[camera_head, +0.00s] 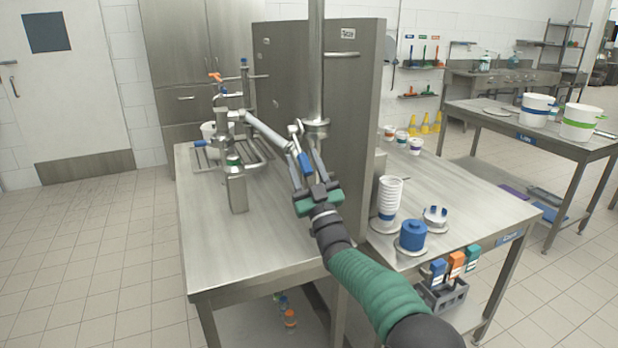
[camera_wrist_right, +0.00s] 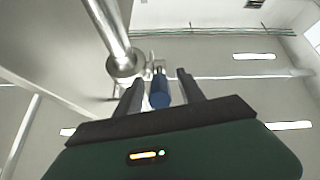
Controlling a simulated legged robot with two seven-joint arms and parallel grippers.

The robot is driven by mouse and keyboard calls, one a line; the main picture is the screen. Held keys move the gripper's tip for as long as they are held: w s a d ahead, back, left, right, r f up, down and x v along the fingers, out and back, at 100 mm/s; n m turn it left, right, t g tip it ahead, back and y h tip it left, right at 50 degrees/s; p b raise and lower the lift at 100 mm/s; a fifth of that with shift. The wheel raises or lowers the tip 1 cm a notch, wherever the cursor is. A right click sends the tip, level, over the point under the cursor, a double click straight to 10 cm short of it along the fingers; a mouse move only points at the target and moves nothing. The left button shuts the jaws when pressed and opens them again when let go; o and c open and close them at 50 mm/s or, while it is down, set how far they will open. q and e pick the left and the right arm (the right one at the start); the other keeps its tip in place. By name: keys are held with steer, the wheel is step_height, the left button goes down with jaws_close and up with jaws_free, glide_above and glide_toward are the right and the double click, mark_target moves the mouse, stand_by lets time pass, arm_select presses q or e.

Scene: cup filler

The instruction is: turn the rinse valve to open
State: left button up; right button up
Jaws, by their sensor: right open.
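The rinse valve has a blue handle (camera_head: 305,165), near the base of a vertical steel pipe (camera_head: 316,60). My right gripper (camera_head: 304,160) is open, its two fingers pointing up at the valve. In the right wrist view the blue handle (camera_wrist_right: 159,93) lies between the two spread fingers (camera_wrist_right: 160,80), with the steel pipe (camera_wrist_right: 107,28) just behind to the left. I cannot tell whether either finger touches the handle. My left gripper is not in view.
A steel filler stand (camera_head: 237,190) with an orange-handled valve (camera_head: 216,77) stands left on the table (camera_head: 265,255). A tall steel panel (camera_head: 350,110) rises behind the pipe. Stacked white cups (camera_head: 389,195) and a blue part (camera_head: 411,236) stand right. The table's front left is clear.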

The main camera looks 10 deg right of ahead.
steer(key=b+v, duration=0.1)
steer(key=v, duration=1.5)
steer(key=shift+s+f, duration=0.2)
steer(key=shift+f, duration=0.05)
